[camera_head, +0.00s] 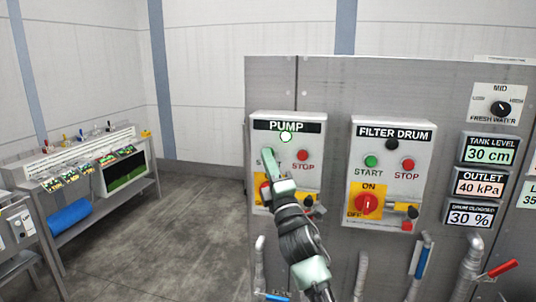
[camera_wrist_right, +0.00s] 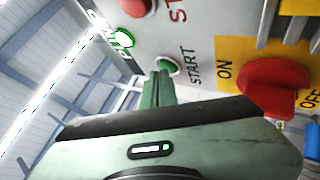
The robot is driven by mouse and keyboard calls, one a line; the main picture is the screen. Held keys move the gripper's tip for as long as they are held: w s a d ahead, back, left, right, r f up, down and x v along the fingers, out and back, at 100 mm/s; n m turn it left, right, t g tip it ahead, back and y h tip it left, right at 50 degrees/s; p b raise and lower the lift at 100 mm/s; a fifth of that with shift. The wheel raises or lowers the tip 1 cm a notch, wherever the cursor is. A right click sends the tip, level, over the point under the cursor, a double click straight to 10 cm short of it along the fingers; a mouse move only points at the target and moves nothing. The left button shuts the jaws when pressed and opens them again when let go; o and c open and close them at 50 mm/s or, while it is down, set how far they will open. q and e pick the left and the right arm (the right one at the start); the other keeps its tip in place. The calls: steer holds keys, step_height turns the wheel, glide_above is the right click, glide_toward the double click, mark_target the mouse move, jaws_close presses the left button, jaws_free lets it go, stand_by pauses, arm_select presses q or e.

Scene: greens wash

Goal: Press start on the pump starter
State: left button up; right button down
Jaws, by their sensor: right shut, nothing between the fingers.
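The pump starter (camera_head: 314,178) is a light grey box labelled PUMP on the panel at the centre of the head view. Its round lamp (camera_head: 286,136) glows whitish green; the lamp also shows in the wrist view (camera_wrist_right: 124,40). The red stop button (camera_head: 302,155) is to the right. My right gripper (camera_head: 268,156) is shut and empty, its fingertips over the start button, hiding it in the head view. In the wrist view the green start button (camera_wrist_right: 170,66) shows partly behind the fingertips (camera_wrist_right: 158,72); I cannot tell whether they touch it. My left gripper is not in view.
A red rotary switch on yellow (camera_wrist_right: 272,86) sits beside the gripper. The filter drum starter (camera_head: 381,180) is to the right, its lamp (camera_head: 391,144) dark. Pipes with a blue handle (camera_head: 422,262) and a red handle (camera_head: 503,268) stand below. A workbench (camera_head: 80,200) is at left; the floor between is clear.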

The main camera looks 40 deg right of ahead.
steer(key=shift+s+a, duration=0.55)
steer(key=shift+a, duration=0.05)
steer(key=s+a, duration=0.3)
steer(key=shift+s+a+p, duration=0.1)
steer(key=shift+a+p, duration=0.25)
steer(key=shift+a, duration=0.05)
steer(key=shift+f, duration=0.15)
stand_by(0.6)
